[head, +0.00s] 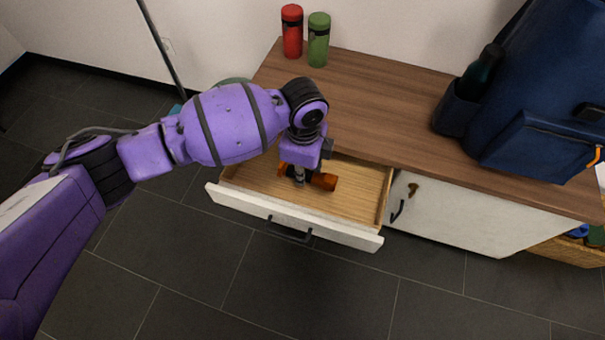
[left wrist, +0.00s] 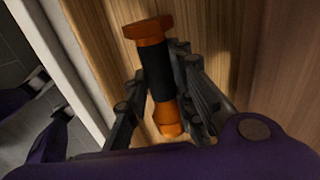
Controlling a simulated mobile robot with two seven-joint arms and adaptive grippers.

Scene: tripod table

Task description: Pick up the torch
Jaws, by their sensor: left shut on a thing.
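The torch is orange with a black grip; in the head view its orange end (head: 324,181) shows inside the open drawer (head: 358,196). In the left wrist view the torch (left wrist: 158,75) lies between the two fingers over the wooden drawer bottom. My left gripper (head: 299,180) reaches down into the drawer and is shut on the torch; it also shows in the left wrist view (left wrist: 160,90). The arm hides part of the torch in the head view. I cannot tell whether the torch touches the drawer bottom. My right gripper is not in view.
The drawer's white front (head: 290,220) has a dark handle. On the wooden cabinet top (head: 380,105) stand a red bottle (head: 292,32), a green bottle (head: 318,40) and a blue backpack (head: 545,95). A closed white door (head: 460,215) is right of the drawer.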

